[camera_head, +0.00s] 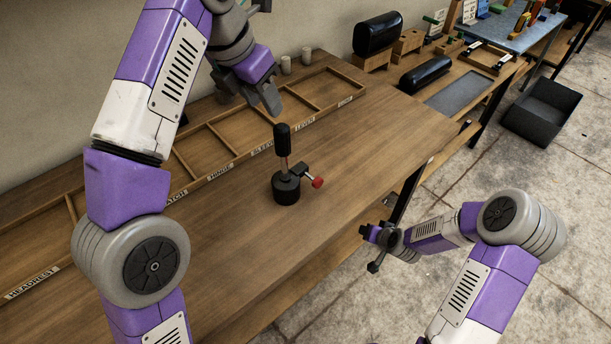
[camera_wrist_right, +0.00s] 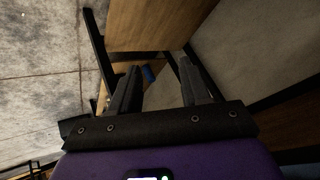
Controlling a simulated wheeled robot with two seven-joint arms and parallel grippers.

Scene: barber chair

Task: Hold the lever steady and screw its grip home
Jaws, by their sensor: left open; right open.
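The lever (camera_head: 288,164) is a thin reddish rod standing upright from a round black base (camera_head: 286,190) on the wooden bench. A black cylindrical grip (camera_head: 283,138) sits on its top; how far it is threaded on cannot be told. A side clamp with a red knob (camera_head: 317,182) sticks out to the right of the base. My left gripper (camera_head: 266,98) is open and empty, above and behind the lever, apart from it. My right gripper (camera_head: 374,250) is open off the bench's front edge, low and right of the lever. Its spread, empty fingers show in the right wrist view (camera_wrist_right: 160,80).
A labelled wooden compartment tray (camera_head: 223,170) runs along the bench's back. Two small cups (camera_head: 286,64) stand behind it. Black padded cylinders (camera_head: 377,34) and a dark bin (camera_head: 541,110) are farther right. The bench top (camera_head: 370,130) around the lever is clear.

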